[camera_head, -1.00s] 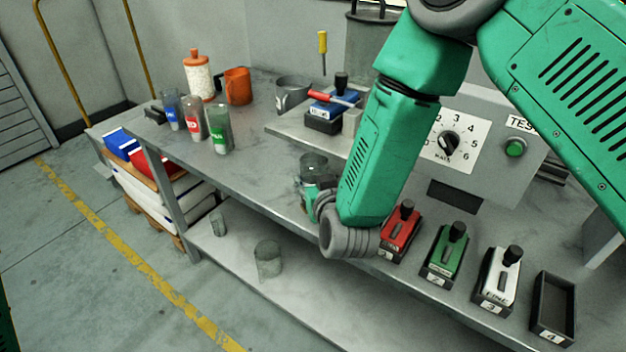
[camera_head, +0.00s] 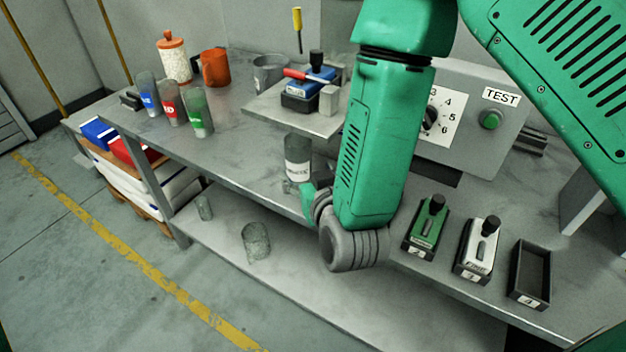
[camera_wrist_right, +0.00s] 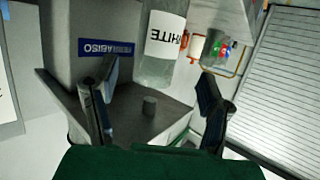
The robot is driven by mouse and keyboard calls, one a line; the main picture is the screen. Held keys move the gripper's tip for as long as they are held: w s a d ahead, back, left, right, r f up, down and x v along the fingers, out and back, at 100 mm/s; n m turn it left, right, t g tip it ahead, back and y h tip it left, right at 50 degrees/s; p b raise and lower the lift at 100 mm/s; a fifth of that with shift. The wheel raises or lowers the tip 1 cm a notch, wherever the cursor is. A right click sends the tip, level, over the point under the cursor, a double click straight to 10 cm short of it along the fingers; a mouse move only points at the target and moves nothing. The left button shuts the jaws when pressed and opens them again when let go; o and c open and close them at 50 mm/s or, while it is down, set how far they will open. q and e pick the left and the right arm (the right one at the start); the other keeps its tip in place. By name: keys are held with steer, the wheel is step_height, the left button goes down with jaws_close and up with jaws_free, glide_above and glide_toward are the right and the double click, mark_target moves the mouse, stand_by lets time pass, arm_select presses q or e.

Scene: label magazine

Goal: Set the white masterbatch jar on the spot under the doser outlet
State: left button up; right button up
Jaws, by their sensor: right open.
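The white masterbatch jar (camera_head: 298,158), clear with a white label, stands near the bench's front edge, left of my right forearm. In the right wrist view, the jar (camera_wrist_right: 166,38) appears upside down, beyond the open fingers, with WHITE readable on it. My right gripper (camera_head: 301,194) is partly hidden by its own wrist, low beside the jar. In the wrist view, the right gripper (camera_wrist_right: 156,105) has its fingers wide apart, neither visibly touching the jar. The spot under the doser outlet cannot be made out. My left gripper is out of view.
Blue, red and green labelled jars (camera_head: 169,106) stand at the back left near an orange mug (camera_head: 216,68). Green and white label units (camera_head: 426,227) and an empty holder (camera_head: 530,274) line the front right. A control box (camera_head: 470,115) stands behind my forearm.

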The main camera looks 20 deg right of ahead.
steer(key=shift+a+v, duration=0.15)
steer(key=shift+v, duration=0.95)
steer(key=shift+a+v, duration=0.15)
steer(key=shift+v, duration=1)
steer(key=shift+d, duration=0.2)
